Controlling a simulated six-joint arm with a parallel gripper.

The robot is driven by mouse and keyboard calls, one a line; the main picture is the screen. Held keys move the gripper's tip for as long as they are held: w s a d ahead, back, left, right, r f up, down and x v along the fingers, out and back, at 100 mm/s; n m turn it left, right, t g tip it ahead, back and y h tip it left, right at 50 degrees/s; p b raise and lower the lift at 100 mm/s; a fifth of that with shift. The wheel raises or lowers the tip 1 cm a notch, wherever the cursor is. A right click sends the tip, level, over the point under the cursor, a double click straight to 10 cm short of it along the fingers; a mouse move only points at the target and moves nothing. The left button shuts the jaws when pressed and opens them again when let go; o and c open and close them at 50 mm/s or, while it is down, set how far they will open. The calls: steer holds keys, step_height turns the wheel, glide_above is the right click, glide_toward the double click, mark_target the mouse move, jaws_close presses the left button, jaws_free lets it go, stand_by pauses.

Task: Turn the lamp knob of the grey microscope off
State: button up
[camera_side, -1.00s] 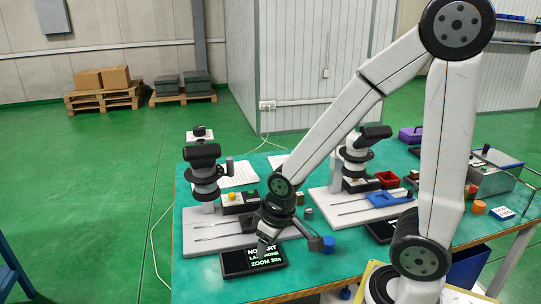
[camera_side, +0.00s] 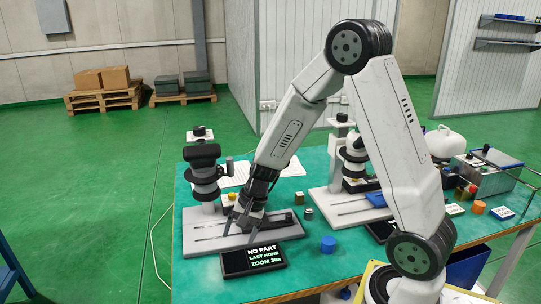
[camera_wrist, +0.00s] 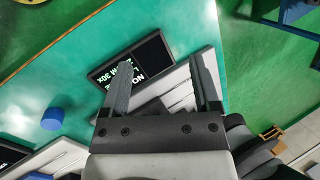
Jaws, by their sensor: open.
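The microscope with the dark grey head (camera_side: 203,172) stands at the left of the table in the side view, on a flat light grey base (camera_side: 205,238). My gripper (camera_side: 237,236) points down over that base, its fingers apart and nothing visible between them. I cannot tell whether they touch the base. A yellow knob-like piece (camera_side: 232,196) sits just behind my gripper; I cannot tell if it is the lamp knob. In the wrist view, my open fingers (camera_wrist: 163,65) straddle part of the base (camera_wrist: 180,92) and a display (camera_wrist: 132,62). The microscope's head is not clearly visible there.
The display (camera_side: 252,260) reads "NO PART" and "ZOOM 30x" in front of the base. A blue cylinder (camera_side: 328,244) and a small grey-green piece (camera_side: 308,213) lie to the right. A whiter microscope (camera_side: 355,160) stands farther right, partly behind my arm. Table is clear at front left.

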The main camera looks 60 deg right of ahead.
mark_target(232, 197)
steer(key=w+d+f+m+t, duration=0.2)
steer(key=w+d+m+t, duration=0.1)
steer(key=d+m, duration=0.3)
steer(key=w+d+f+m+t, duration=0.3)
steer(key=w+d+m, duration=0.3)
steer(key=w+d+f+m+t, duration=0.2)
steer(key=w+d+m, duration=0.3)
steer(key=d+m, duration=0.1)
steer(key=shift+w+d+f+t, duration=0.15)
steer(key=shift+d+f+t, duration=0.2)
steer(key=shift+d, duration=0.2)
steer(key=d+m+h, duration=0.1)
steer(key=d+m, duration=0.1)
steer(key=d+f+m+t+h, duration=0.1)
steer(key=d, duration=0.2)
steer(key=d+f+m+t+h, duration=0.1)
steer(key=d+m, duration=0.1)
steer(key=d, duration=0.1)
steer(key=shift+w+d+f+m+t, duration=0.1)
steer(key=shift+w+d+m+t, duration=0.05)
steer(key=shift+d+m+t, duration=0.15)
steer(key=shift+a, duration=0.1)
steer(key=shift+w, duration=0.1)
steer(key=shift+x, duration=3.8)
steer(key=shift+f, duration=0.1)
jaws_close()
